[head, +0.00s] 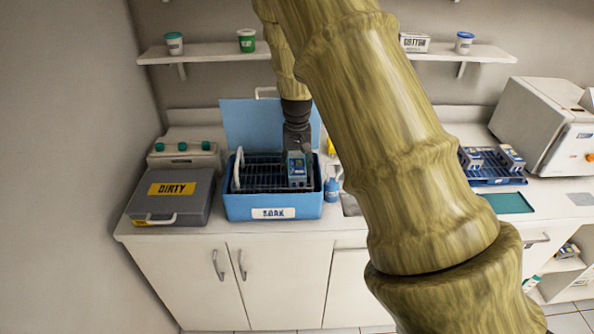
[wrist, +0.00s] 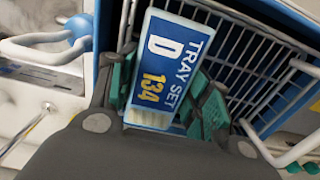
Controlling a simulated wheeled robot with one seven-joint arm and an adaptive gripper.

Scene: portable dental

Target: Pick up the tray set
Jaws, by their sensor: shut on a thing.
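The tray set (wrist: 160,68) is a small box with a blue and white label reading "TRAY SET D 134". It shows upright in the blue soak bin in the head view (head: 297,168), at the bin's right part. My gripper (wrist: 165,95) is shut on it, with green finger pads on both sides of the box. In the head view my gripper (head: 297,150) reaches down into the bin from above. I cannot tell whether the box touches the basket floor. The blue bin (head: 232,207) is labelled "SOAK", has its lid raised, and holds a wire basket (wrist: 262,62).
A grey case (head: 195,208) marked "DIRTY" stands left of the bin. A blue bottle (head: 332,190) stands close on its right. More boxes lie in a blue rack (head: 497,181) at the right, beside a white machine (head: 540,120). A shelf (head: 215,53) hangs above.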

